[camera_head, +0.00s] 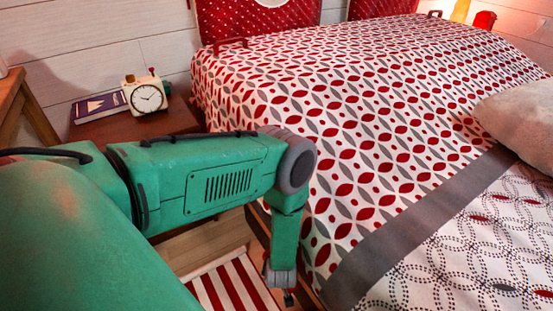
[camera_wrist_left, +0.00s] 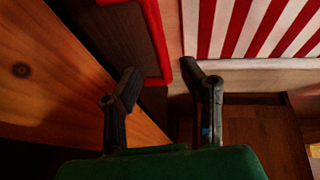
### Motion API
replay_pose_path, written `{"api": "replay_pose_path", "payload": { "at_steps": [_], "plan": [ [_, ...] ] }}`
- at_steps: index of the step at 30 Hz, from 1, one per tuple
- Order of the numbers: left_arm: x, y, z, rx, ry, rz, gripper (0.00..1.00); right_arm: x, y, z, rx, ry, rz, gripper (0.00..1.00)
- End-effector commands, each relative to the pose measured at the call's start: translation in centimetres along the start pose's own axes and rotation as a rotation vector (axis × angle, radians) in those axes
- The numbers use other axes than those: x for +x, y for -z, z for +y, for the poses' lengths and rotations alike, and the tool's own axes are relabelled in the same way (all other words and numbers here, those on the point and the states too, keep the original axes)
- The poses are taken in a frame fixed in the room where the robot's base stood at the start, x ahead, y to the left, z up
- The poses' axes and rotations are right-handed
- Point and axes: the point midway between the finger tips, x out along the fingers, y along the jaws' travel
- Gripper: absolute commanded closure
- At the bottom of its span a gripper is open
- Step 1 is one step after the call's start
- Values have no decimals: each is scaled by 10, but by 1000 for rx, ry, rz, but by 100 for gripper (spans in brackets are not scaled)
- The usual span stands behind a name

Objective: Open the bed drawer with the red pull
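In the head view my green left arm reaches across and bends down beside the bed (camera_head: 350,130); its gripper (camera_head: 288,298) shows only as a small dark part low down. In the left wrist view my left gripper (camera_wrist_left: 158,68) is open, its two dark fingers apart. A red bar (camera_wrist_left: 152,35) with a bent lower end runs beyond and between the fingertips; it looks like the red pull. I cannot tell whether the fingers touch it. A dark brown surface (camera_wrist_left: 118,45) lies beside it. The drawer is not clearly seen in the head view. My right gripper is out of view.
A knotted wooden panel (camera_wrist_left: 50,80) is close on the left in the wrist view. A red-and-white striped rug (camera_head: 235,287) lies on the floor beside the bed. A nightstand (camera_head: 105,128) holds a clock (camera_head: 146,97) and a book (camera_head: 100,107).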

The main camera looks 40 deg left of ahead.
Motion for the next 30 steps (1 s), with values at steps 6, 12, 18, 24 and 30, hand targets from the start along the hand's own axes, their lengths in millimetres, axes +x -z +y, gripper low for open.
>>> {"api": "replay_pose_path", "payload": {
  "at_steps": [6, 12, 18, 24, 30],
  "plan": [
    [43, -2, -1, 1, -1, 1, 64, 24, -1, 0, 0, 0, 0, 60],
    [58, -1, 0, 2, 0, 1, 64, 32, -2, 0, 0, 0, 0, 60],
    [60, 0, 0, 2, 0, 0, 64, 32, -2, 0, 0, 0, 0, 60],
    [60, 0, 0, 2, 0, 0, 89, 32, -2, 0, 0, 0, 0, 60],
    [60, 0, 0, 2, 0, 0, 100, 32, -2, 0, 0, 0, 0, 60]
  ]
}}
